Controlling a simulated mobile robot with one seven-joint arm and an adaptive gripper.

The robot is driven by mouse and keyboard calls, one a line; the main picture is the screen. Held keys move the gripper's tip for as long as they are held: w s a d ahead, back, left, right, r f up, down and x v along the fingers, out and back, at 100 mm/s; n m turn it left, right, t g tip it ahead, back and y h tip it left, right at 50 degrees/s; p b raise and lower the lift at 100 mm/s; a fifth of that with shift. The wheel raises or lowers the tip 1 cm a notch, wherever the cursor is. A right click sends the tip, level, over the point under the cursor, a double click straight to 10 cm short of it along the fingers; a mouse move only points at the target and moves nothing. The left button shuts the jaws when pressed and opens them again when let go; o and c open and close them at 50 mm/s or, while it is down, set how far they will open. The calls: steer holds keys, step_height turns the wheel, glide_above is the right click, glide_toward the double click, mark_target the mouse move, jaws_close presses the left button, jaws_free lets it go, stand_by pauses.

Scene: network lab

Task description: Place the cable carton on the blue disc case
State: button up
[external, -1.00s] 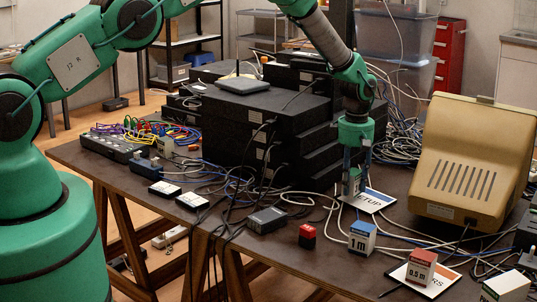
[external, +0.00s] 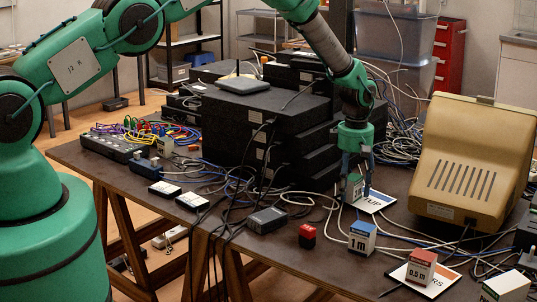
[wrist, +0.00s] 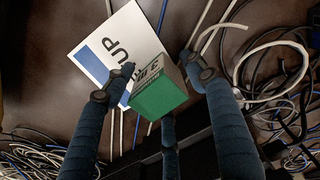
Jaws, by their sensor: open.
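A small green-and-white cable carton (external: 354,188) stands at the back left part of a flat white disc case (external: 377,202) with a blue strip and the letters "TUP". In the wrist view the carton (wrist: 160,97) shows its green top and overlaps the lower right part of the case (wrist: 118,48). Its underside is hidden, so I cannot tell how much of it rests on the case. My gripper (external: 358,186) points down with its fingers spread around the carton. In the wrist view the fingers (wrist: 164,88) are apart, with gaps beside the carton.
A blue-and-white carton (external: 362,239) marked 1 m and a red-and-white carton (external: 421,267) stand in front, the red one on an orange-striped case (external: 437,282). Stacked black boxes (external: 262,120) rise to the left. A beige monitor (external: 473,160) stands right. Loose cables cross the table.

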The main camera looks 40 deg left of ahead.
mark_target(353, 177)
steer(key=shift+r, duration=0.15)
steer(key=shift+r+p, duration=0.4)
steer(key=shift+r, duration=5.6)
